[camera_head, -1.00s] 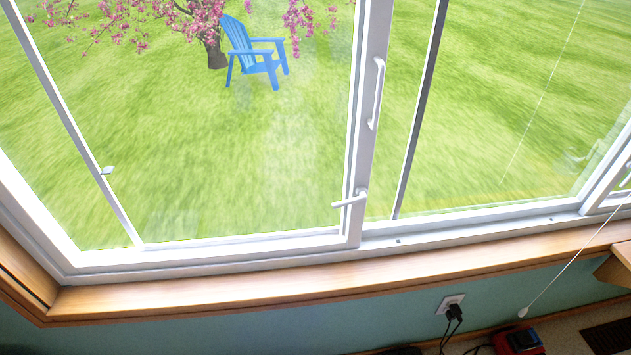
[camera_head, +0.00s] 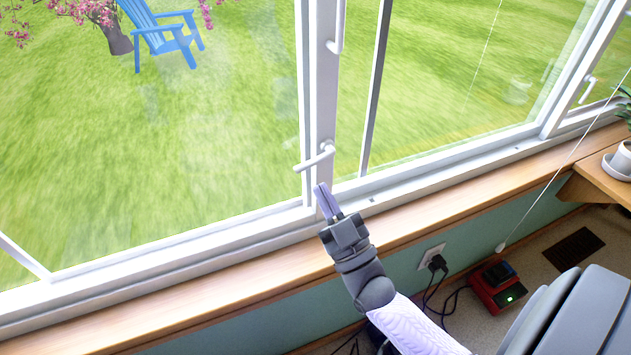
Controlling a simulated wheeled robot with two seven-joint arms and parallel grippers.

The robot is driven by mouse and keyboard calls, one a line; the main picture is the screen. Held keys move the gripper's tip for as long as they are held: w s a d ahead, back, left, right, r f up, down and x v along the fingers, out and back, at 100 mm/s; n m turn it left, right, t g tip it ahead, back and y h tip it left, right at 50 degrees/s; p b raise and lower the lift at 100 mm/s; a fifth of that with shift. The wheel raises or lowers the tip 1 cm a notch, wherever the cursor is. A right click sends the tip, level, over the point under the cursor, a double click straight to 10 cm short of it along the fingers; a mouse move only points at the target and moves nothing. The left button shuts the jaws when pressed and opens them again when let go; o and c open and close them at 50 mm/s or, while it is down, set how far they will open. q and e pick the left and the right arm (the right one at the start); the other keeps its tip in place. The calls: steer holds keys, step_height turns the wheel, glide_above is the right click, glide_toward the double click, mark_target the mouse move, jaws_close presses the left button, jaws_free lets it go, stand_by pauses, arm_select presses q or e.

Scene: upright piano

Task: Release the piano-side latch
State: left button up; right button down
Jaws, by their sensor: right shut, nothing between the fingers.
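A white lever latch (camera_head: 315,157) sits low on the upright window frame, its arm pointing left and slightly down. A second white handle (camera_head: 337,28) is higher on the same frame, cut by the top edge of the view. My right gripper (camera_head: 321,190) comes up from the lower right. Its lavender fingers are shut and empty, with their tips just below the latch in the picture. I cannot tell whether they touch it. My left gripper is not in view. No piano shows.
A wooden sill (camera_head: 230,270) runs below the window. On the right are a smaller window latch (camera_head: 587,90), a hanging white cord (camera_head: 552,180) and a potted plant (camera_head: 621,160) on a wooden shelf. A red device (camera_head: 497,287) and cables lie on the floor.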

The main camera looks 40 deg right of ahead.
mark_target(315, 161)
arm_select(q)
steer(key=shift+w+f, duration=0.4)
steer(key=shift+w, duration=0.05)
arm_select(e)
steer(key=x, duration=0.3)
steer(key=shift+f, duration=0.1)
